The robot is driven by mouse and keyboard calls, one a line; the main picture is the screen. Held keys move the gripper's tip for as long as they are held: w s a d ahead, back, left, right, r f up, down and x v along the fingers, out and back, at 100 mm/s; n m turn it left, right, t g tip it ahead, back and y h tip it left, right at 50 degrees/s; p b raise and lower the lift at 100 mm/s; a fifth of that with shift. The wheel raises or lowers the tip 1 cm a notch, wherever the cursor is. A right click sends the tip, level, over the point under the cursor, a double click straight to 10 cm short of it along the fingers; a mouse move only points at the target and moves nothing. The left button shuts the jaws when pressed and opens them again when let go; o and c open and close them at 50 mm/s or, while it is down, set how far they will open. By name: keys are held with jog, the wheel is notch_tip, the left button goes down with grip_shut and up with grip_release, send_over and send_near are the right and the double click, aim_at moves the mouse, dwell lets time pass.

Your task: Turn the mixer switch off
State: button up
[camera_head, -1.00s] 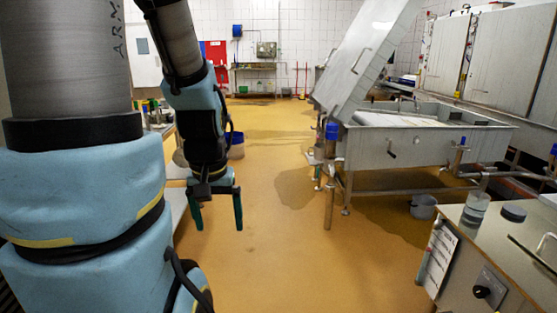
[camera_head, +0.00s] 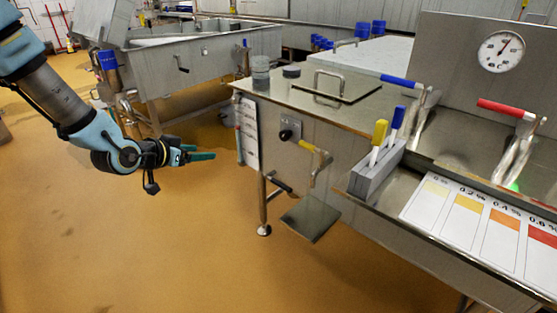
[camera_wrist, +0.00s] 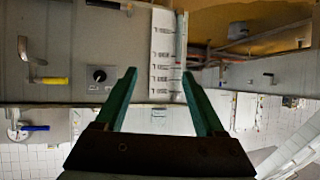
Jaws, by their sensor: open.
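The mixer switch is most likely the black rotary knob (camera_head: 286,134) on a pale square plate on the front of the steel cabinet. It also shows in the wrist view (camera_wrist: 99,75), left of my fingers. Its pointer setting is too small to read for sure. My gripper (camera_head: 203,154) is open and empty, left of the cabinet and apart from it, with its green fingers pointing toward the cabinet front. In the wrist view my gripper (camera_wrist: 159,73) has its two fingers spread, facing the printed sheet beside the knob.
A printed sheet (camera_head: 247,132) hangs on the cabinet's corner. A yellow-handled valve (camera_head: 316,155) sticks out right of the knob, with a metal plate (camera_head: 310,218) below. A grey holder (camera_head: 376,176) with yellow and blue handles stands farther right. Floor before the cabinet is clear.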

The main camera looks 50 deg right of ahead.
aim_at(282, 138)
jog(key=s+d+f+m+g+h+b, duration=0.15)
jog(key=s+d+g+h+b, duration=0.35)
jog(key=s+d, duration=0.6)
jog(key=shift+m+t+h, duration=0.45)
jog(key=shift+t+h, duration=0.05)
jog(key=shift+t, duration=0.2)
jog(key=d+p, duration=0.1)
jog(key=d, duration=0.9)
jog(key=shift+s+d+r, duration=0.1)
jog(key=shift+d, duration=0.1)
grip_shut()
